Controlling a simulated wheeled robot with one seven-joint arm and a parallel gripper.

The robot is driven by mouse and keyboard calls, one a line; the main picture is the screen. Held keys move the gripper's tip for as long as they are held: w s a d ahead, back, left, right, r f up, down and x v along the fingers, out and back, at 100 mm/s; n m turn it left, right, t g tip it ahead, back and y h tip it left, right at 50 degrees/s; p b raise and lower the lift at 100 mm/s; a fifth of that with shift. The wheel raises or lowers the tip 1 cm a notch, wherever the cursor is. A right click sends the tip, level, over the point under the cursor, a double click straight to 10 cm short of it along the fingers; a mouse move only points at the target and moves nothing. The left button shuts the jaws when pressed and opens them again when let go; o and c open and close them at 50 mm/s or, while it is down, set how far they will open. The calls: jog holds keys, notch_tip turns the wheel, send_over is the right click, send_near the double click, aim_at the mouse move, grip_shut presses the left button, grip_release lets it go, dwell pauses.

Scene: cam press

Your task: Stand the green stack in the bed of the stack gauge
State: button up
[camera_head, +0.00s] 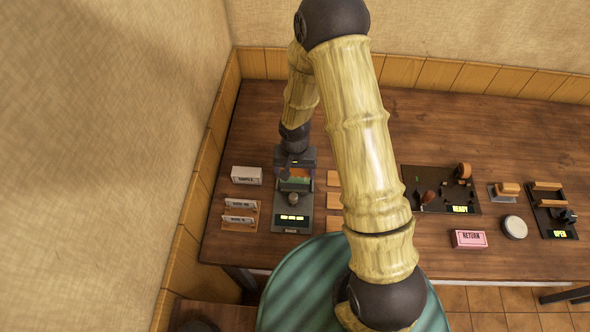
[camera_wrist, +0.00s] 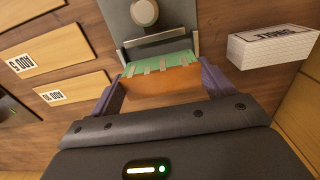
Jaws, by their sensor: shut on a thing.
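The green stack (camera_wrist: 160,67) is held between the two purple fingers of my gripper (camera_wrist: 165,84) in the wrist view. Its green face carries several pale tape strips, and its near side looks orange. In the head view the stack (camera_head: 296,183) shows just below my gripper (camera_head: 296,171), over the upper part of the dark stack gauge (camera_head: 292,213). The gauge has a lit display and a round knob at its front. In the wrist view the gauge (camera_wrist: 180,14) lies just beyond the stack, with a metal bracket. Whether the stack touches the bed is hidden.
A white sample block (camera_head: 247,175) and a small rack of cards (camera_head: 240,214) stand left of the gauge. Wooden add plates (camera_head: 333,178) lie close on its right. Further right are a dark fixture tray (camera_head: 440,188) and a pink return block (camera_head: 468,239).

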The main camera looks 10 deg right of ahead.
jog(key=shift+f+b, duration=0.5)
jog(key=shift+f, duration=0.35)
jog(key=shift+f, duration=0.15)
jog(key=o, duration=0.9)
jog(key=shift+o, duration=0.2)
jog(key=shift+r+p, duration=2.55)
jog(key=shift+r, duration=0.95)
